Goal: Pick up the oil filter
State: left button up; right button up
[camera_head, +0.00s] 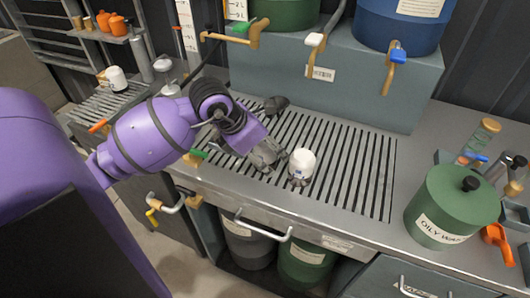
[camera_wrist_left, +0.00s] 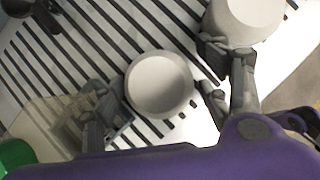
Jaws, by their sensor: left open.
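A white canister with a darker lower part (camera_head: 302,163), which looks like the oil filter, stands upright on the slatted grate. My left gripper (camera_head: 268,155) is open, low over the grate just left of it. In the left wrist view a white round top (camera_wrist_left: 160,85) lies between the spread fingers of my left gripper (camera_wrist_left: 160,110). A second white cylinder (camera_wrist_left: 243,18) is at the upper right there, partly behind a finger. I cannot tell for sure which of these is the canister in the head view. My right gripper is not in view.
The slatted grate (camera_head: 348,185) is clear to the right. A dark object (camera_head: 276,104) lies behind the gripper. A green oily-waste can (camera_head: 450,207) stands at right. Drums with taps stand on a raised block (camera_head: 360,85) behind. Another white canister (camera_head: 116,78) stands far left.

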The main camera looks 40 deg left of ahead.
pick_arm(q)
jog(key=c, duration=1.5)
jog(key=shift+r, duration=0.1)
